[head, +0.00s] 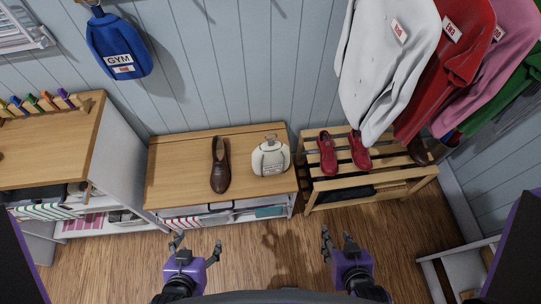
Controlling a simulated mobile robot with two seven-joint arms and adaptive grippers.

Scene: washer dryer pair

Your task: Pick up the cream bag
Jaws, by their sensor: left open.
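The cream bag (270,157) stands upright on the right end of a wooden bench top (178,165), with its small handle loop on top. My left gripper (196,241) is open and empty, in front of the bench and lower left of the bag, apart from it. My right gripper (339,236) is in front of the slatted rack, lower right of the bag, with its fingers spread and nothing between them. Neither gripper touches anything.
A brown shoe (220,165) lies left of the bag on the bench. Right of it, a slatted rack (326,186) holds red shoes (327,154) under hanging shirts (386,62). A blue gym bag (118,43) hangs at upper left. The wooden floor (270,255) between my grippers is clear.

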